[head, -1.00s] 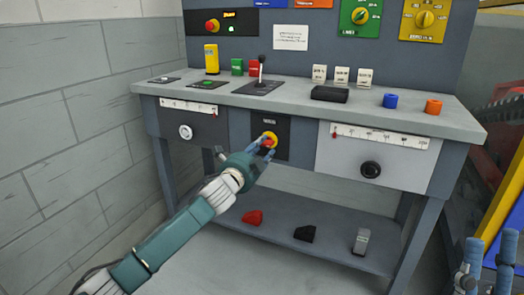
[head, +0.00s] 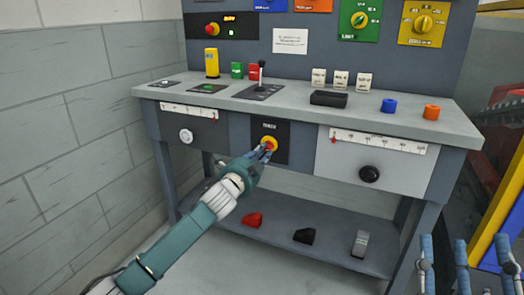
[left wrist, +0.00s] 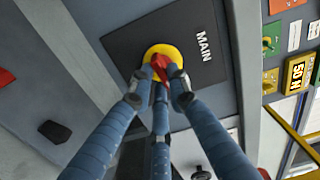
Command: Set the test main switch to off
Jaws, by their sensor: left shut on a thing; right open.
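The main switch (head: 270,144) is a red handle on a yellow disc, set on a black plate on the bench front between two drawers. In the left wrist view the main switch (left wrist: 158,52) has the label "MAIN" beside it. My left gripper (head: 266,152) is shut on the red handle, and its fingers (left wrist: 160,85) close around it in the left wrist view. The fingers hide part of the handle, so I cannot tell its exact setting. My right gripper (head: 440,270) is open and empty at the lower right, apart from the bench.
The bench top (head: 215,92) carries a lever (head: 261,72), a black tray (head: 328,98) and several coloured blocks. Drawers with knobs (head: 369,174) flank the switch. A lower shelf (head: 275,232) holds small pieces. A wall (head: 70,120) stands at the left.

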